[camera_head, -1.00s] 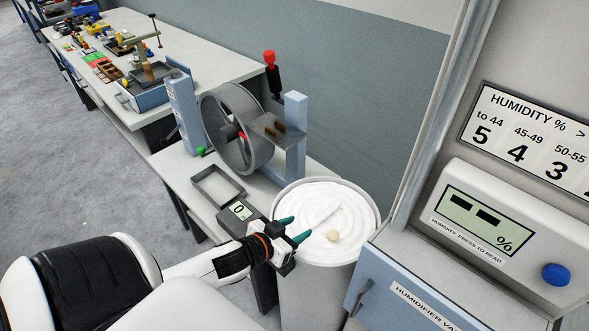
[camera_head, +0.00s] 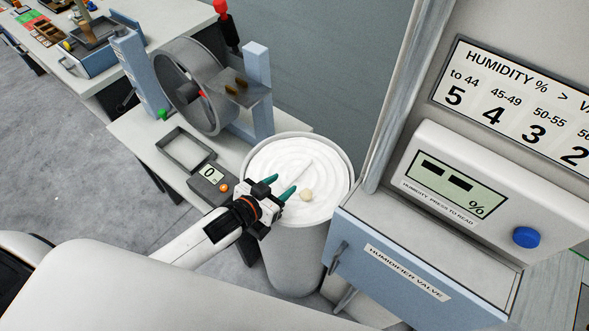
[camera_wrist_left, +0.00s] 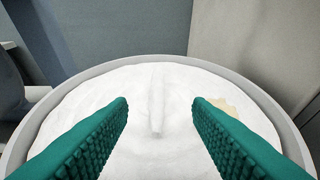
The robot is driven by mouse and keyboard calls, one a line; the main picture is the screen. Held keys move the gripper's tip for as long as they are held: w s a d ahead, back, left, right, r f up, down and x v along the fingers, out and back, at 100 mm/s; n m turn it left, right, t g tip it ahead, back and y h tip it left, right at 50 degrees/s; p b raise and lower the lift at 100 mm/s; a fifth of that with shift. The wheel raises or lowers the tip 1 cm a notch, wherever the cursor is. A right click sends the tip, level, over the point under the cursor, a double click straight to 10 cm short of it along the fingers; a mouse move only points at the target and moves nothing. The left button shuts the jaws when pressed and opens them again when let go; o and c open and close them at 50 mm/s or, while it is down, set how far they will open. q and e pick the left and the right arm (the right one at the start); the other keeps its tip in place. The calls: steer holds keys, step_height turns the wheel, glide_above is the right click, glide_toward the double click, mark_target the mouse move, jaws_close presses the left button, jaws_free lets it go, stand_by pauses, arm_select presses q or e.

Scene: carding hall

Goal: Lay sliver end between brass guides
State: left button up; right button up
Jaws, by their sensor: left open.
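The white sliver end (camera_head: 295,174) lies as a short raised strand on coiled sliver in a round grey can (camera_head: 341,208). In the left wrist view the sliver end (camera_wrist_left: 157,100) points toward me, between the fingers and beyond their tips. My left gripper (camera_head: 280,187) is open, with teal ribbed fingers, over the near left part of the can. Two small brass guides (camera_head: 237,86) sit on a grey plate beside the large wheel (camera_head: 188,90). My right gripper is not in view.
A shallow tray (camera_head: 186,150) and a small display box (camera_head: 210,180) are on the bench left of the can. The blue humidifier cabinet (camera_head: 400,262) stands close on the right.

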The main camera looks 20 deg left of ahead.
mark_target(296, 173)
arm_select(q)
steer(key=shift+w+d+f, duration=0.15)
steer(key=shift+w, duration=0.35)
steer(key=shift+w+f, duration=0.15)
steer(key=shift+w, duration=0.1)
steer(key=p+x, duration=0.1)
steer(key=x, duration=0.3)
steer(key=shift+w+p, duration=0.15)
steer(key=shift+p, duration=0.25)
steer(key=shift+w+d, duration=0.1)
steer(key=shift+w, duration=0.2)
steer(key=shift+w+f, duration=0.15)
jaws_close()
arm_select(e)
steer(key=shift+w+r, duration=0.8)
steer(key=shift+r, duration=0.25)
